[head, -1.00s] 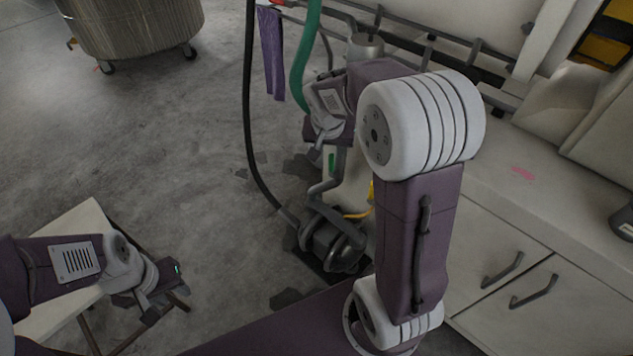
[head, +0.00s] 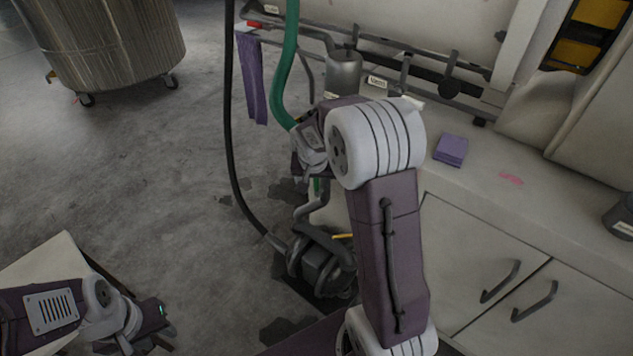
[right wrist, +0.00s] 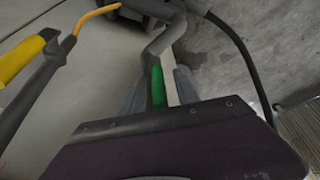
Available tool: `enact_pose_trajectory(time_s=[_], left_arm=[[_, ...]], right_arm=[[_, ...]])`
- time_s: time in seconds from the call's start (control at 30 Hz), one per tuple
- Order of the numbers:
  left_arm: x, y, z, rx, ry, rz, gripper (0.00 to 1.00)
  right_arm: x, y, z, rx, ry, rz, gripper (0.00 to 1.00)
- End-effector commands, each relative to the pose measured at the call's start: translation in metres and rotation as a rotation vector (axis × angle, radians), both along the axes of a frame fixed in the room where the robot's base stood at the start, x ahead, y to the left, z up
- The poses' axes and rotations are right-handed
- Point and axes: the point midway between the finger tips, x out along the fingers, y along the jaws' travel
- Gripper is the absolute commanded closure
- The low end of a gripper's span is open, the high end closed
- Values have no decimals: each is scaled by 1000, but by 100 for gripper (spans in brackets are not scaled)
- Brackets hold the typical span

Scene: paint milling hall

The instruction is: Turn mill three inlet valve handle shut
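In the right wrist view a lever handle with a yellow grip (right wrist: 25,58) and grey shank stands at the left; I cannot tell whether it is the mill three inlet valve handle. My right gripper (right wrist: 158,88) is open, its grey fingers apart, to the right of this lever and not on it. A green strip beside a grey pipe shows between the fingers. In the head view my right arm hides the lever and the fingertips. My left gripper (head: 160,338) is low at the left, away from the pipework; its fingers are unclear.
A grey pump (head: 322,265) stands on the floor below my right arm. A green hose (head: 287,65) and a black hose (head: 231,120) hang nearby. A wheeled vat (head: 105,50) stands at the back left.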

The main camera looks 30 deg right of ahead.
Motion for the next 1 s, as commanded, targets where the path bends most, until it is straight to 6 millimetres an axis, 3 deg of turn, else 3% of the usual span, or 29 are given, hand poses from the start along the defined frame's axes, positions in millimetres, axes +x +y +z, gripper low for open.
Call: enact_pose_trajectory(time_s=[0.03, 0.13, 1.0], left_arm=[[0, 0, 0, 0, 0, 0, 64], [0, 0, 0, 0, 0, 0, 64], [0, 0, 0, 0, 0, 0, 64]], right_arm=[[0, 0, 0, 0, 0, 0, 71], [0, 0, 0, 0, 0, 0, 99], [0, 0, 0, 0, 0, 0, 100]])
